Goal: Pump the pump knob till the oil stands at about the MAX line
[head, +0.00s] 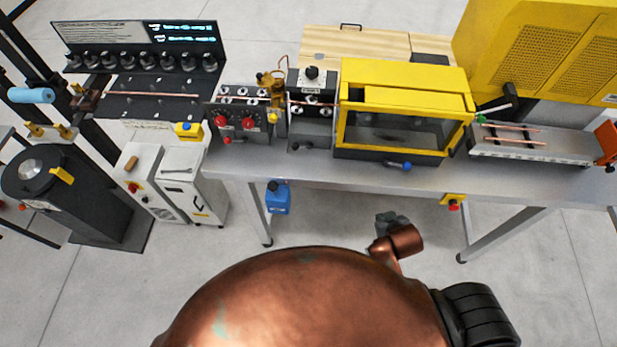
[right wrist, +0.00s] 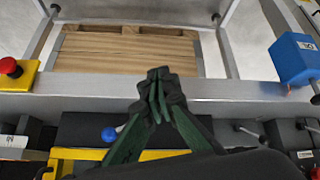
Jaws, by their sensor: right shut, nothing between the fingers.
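A blue box (head: 278,200), likely the oil unit, hangs at the table's front edge, left of centre. A small dark knob (head: 272,186) shows on its top. The blue box also shows at the right edge of the right wrist view (right wrist: 297,62), with a small white label and a dark part below it. I cannot make out an oil level or a MAX line. My right gripper (head: 388,218) is in front of the table, well to the right of the blue box. Its fingers are shut and empty in the right wrist view (right wrist: 158,74). My left gripper is out of view.
The grey table (head: 330,177) carries a yellow-framed machine (head: 405,80) with a blue-ended lever (head: 405,166), and a black panel with red knobs (head: 240,118). A yellow box with a red button (head: 453,202) hangs at the table's right. Open floor lies below the table.

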